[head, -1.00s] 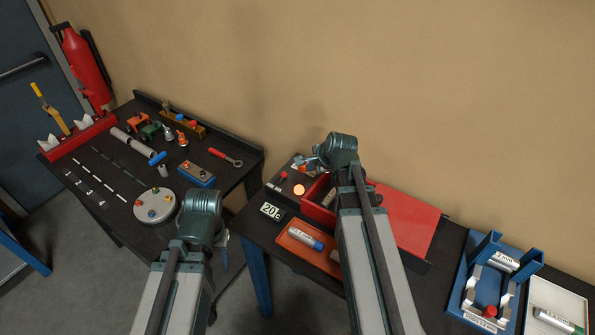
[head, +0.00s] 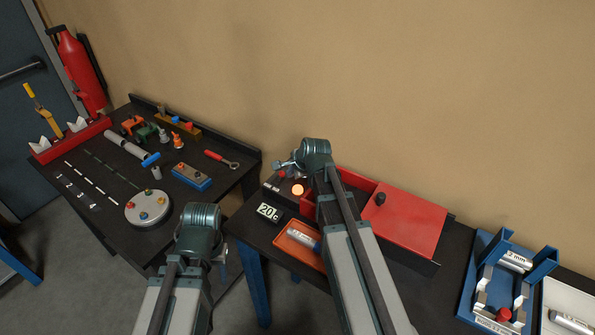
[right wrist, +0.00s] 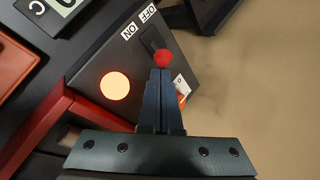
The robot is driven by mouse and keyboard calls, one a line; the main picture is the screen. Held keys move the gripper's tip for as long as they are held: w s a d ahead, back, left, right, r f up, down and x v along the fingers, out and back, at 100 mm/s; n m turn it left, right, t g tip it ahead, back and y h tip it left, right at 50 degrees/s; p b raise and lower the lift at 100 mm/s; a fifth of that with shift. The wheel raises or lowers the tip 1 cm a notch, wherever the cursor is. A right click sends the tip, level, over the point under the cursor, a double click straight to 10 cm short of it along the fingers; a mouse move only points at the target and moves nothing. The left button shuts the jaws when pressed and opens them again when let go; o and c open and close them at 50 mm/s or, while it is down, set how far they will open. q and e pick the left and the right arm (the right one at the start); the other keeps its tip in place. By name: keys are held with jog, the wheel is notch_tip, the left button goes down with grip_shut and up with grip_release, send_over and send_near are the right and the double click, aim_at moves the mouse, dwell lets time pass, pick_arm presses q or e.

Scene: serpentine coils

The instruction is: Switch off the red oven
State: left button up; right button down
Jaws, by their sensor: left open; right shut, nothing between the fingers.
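The red oven (head: 408,222) stands on the right-hand table, with a black knob on its red top. At its left end is a dark control panel with a glowing orange lamp (head: 298,190), which also shows in the right wrist view (right wrist: 115,85). A red-tipped switch (right wrist: 162,57) stands beside ON and OFF labels. My right gripper (right wrist: 161,72) is shut and empty, its fingertips right at the red tip; I cannot tell whether they touch. My left gripper (head: 222,262) is open, low in front of the gap between the tables, mostly hidden behind its wrist.
A 20 C display (head: 269,211) and an orange tray (head: 300,246) with a cylinder sit in front of the oven. A blue fixture (head: 483,258) stands right. The left table holds a round disc (head: 148,208), tools and a red rack.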

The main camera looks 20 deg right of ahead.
jog(key=shift+a+r, duration=0.1)
jog(key=shift+a, duration=0.05)
dwell(0.3)
jog(key=shift+w+a+r+g+h+p, duration=0.1)
jog(key=shift+w+a+g+h+p, duration=0.15)
jog(key=shift+p, duration=0.35)
